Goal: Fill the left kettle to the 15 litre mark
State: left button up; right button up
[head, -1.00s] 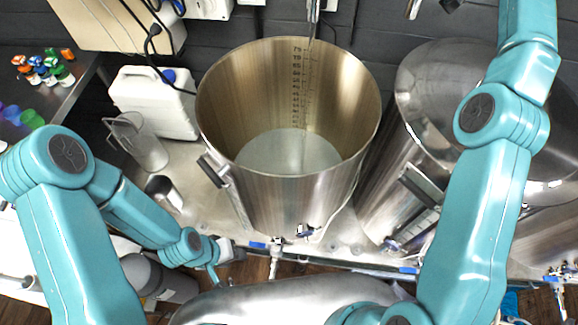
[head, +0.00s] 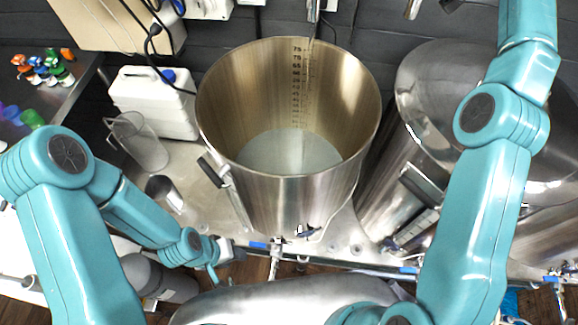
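The left kettle (head: 262,200) is a tall, open steel pot in the middle of the head view. A pale pool of water (head: 288,152) covers its bottom. A litre scale (head: 297,85) runs down the inner back wall from 75; the small marks near the water are too fine to read. A spout (head: 313,12) hangs above the back rim, and a faint thin line below it looks like a water stream. My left gripper (head: 232,250) is low in front of the kettle, left of its valve (head: 277,246); its finger opening is unclear. My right arm reaches out of the top edge, its gripper out of view.
A lidded kettle (head: 385,190) stands close on the right. Coloured caps (head: 45,68) lie at the far left.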

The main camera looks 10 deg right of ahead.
dwell(0.4)
grip_shut()
jog(key=shift+s, duration=0.15)
